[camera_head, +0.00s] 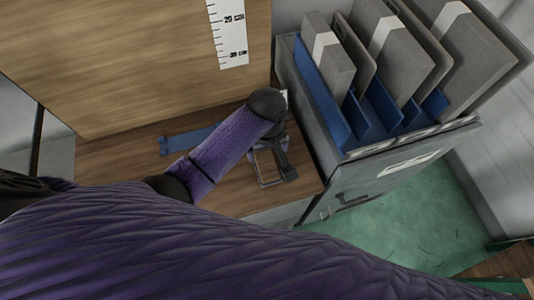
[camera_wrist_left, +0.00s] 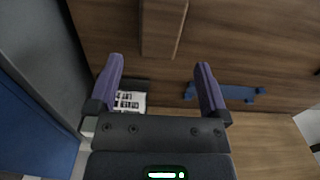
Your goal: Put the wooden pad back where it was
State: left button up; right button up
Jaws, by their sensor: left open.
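A narrow wooden block (camera_wrist_left: 163,28), which may be the wooden pad, stands out from a brown wooden surface at the top of the left wrist view. I cannot make out a separate wooden pad in the head view. My left gripper (camera_head: 272,170) is over the wooden top beside the grey rack. In the left wrist view its two purple fingers (camera_wrist_left: 160,62) are spread apart with nothing held between them. The block lies beyond the fingertips, roughly in line with the gap, and does not touch them. My right gripper is not in view.
A tall wooden panel (camera_head: 130,60) with a ruler strip (camera_head: 229,35) rises behind the wooden top (camera_head: 115,155). A blue part (camera_head: 185,140) lies at its foot. The grey rack (camera_head: 400,160) holds several upright grey panels between blue dividers. Green floor (camera_head: 410,225) shows at right.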

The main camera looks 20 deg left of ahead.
aim_at(267, 163)
pick_arm(q)
notch_tip(267, 163, up, 5)
jog(key=shift+f+p, duration=0.1)
jog(key=shift+p, duration=0.35)
dwell(1.1)
